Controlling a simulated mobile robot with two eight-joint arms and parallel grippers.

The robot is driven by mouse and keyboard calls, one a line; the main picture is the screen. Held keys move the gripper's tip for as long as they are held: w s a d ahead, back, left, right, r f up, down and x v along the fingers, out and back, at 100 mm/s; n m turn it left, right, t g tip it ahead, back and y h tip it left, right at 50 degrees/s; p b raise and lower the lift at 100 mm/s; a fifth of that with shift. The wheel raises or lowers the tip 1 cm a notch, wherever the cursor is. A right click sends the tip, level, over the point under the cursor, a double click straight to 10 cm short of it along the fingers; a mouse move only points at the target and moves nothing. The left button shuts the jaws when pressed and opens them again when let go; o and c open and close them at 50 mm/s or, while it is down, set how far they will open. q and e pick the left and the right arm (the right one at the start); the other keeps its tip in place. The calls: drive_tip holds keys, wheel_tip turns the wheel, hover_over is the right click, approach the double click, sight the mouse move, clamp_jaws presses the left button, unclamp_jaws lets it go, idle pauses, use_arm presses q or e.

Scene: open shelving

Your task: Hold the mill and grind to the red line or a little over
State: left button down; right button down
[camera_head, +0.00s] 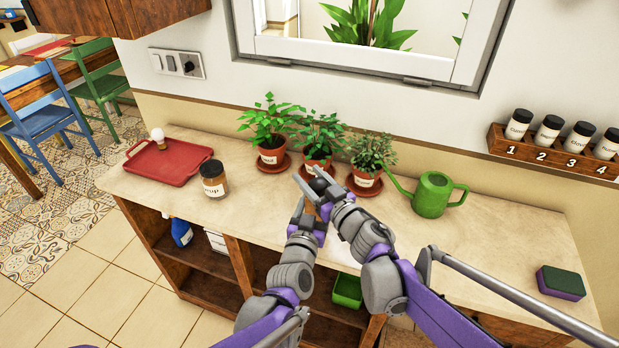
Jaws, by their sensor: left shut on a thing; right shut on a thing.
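The mill (312,207) is small in the head view, with a brown body and a dark round top (319,184). It stands over the counter in front of the potted plants and is mostly covered by my grippers. My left gripper (309,212), the lower one, is shut on the mill's body. My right gripper (314,187), the upper one, is shut on the mill near its top. The red line and any ground contents are not visible from here.
Three potted plants (318,140) stand on saucers just behind the grippers. A green watering can (433,194) is to the right, a labelled jar (214,180) and red tray (168,162) to the left. A sponge (561,283) lies far right. A spice rack (552,155) hangs on the wall.

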idle(0.5)
drive_tip(key=shift+c, duration=1.1)
unclamp_jaws()
drive_tip(key=v, duration=1.2)
